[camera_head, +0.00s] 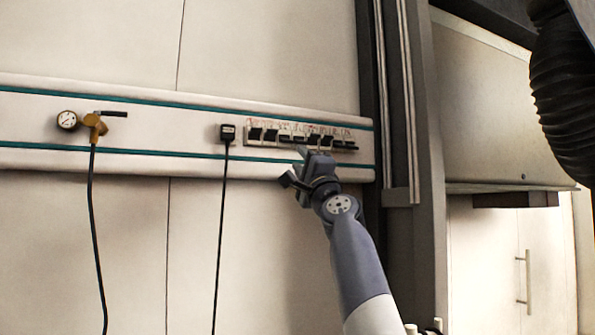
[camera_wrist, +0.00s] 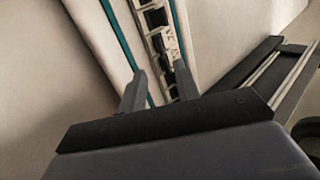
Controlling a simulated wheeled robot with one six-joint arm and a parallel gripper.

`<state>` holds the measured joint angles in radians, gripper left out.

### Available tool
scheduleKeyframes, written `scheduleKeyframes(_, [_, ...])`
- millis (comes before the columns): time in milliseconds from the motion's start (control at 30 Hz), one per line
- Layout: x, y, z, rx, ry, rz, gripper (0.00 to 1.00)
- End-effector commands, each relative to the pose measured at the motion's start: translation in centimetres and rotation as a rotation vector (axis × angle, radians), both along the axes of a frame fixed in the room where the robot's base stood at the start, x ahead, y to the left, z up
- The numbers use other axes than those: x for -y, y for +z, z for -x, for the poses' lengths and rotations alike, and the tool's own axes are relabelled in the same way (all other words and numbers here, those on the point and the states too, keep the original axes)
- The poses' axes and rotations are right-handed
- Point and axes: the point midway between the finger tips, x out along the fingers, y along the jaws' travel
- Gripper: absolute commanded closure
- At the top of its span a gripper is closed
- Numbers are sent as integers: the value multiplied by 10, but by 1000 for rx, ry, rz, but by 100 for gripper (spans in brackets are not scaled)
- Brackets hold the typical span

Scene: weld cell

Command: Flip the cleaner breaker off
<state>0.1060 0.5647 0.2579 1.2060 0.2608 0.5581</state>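A row of breakers (camera_head: 270,136) with black levers is set in the white wall rail, with small labels above that are too small to read. I cannot tell which one is the cleaner breaker. Some levers look upright; others stick out flat, such as those at the right end. My gripper (camera_head: 293,164) is at the lower edge of the row, in front of its middle, and partly covers it. In the wrist view my gripper (camera_wrist: 160,82) is open, with a gap between its two fingers and the breaker strip (camera_wrist: 158,35) beyond them. I cannot tell whether a finger touches a lever.
The rail (camera_head: 190,110) has teal stripes. A black plug (camera_head: 227,132) with a hanging cable is left of the breakers. A brass gauge fitting (camera_head: 68,120) with a hose is farther left. A dark upright frame (camera_head: 425,150) stands close on the right.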

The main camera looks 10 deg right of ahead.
Motion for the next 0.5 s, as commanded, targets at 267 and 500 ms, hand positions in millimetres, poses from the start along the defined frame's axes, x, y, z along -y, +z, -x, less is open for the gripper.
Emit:
scheduleKeyframes(267, [4, -16, 19, 1, -1, -1, 69])
scheduleKeyframes(500, [5, -16, 22, 0, 0, -1, 69])
